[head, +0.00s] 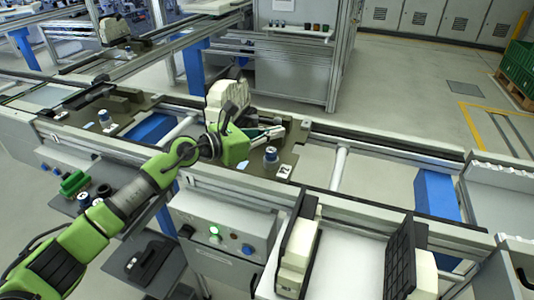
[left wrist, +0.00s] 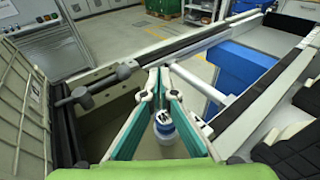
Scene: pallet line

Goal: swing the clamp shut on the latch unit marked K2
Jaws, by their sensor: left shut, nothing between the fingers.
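My left gripper (head: 277,131) is shut and empty, low over a dark pallet plate (head: 255,164) on the line. In the left wrist view its teal fingers (left wrist: 160,68) meet at the tips. A blue and white round part (head: 270,155) stands on the plate just below the gripper; it also shows between the fingers in the left wrist view (left wrist: 164,123). A white label (head: 284,171) with a dark mark lies beside it; I cannot read K2 for certain. A grey bar with a knob (left wrist: 84,96) lies left of the fingertips, possibly the clamp; contact is unclear. My right gripper is not in view.
A cream housing (head: 225,93) stands behind the gripper. Another dark pallet (head: 122,103) with a similar round part (head: 104,118) sits farther left. Line rails (head: 375,146) run alongside. A control box (head: 222,228) with buttons hangs in front. The line right of the plate is open.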

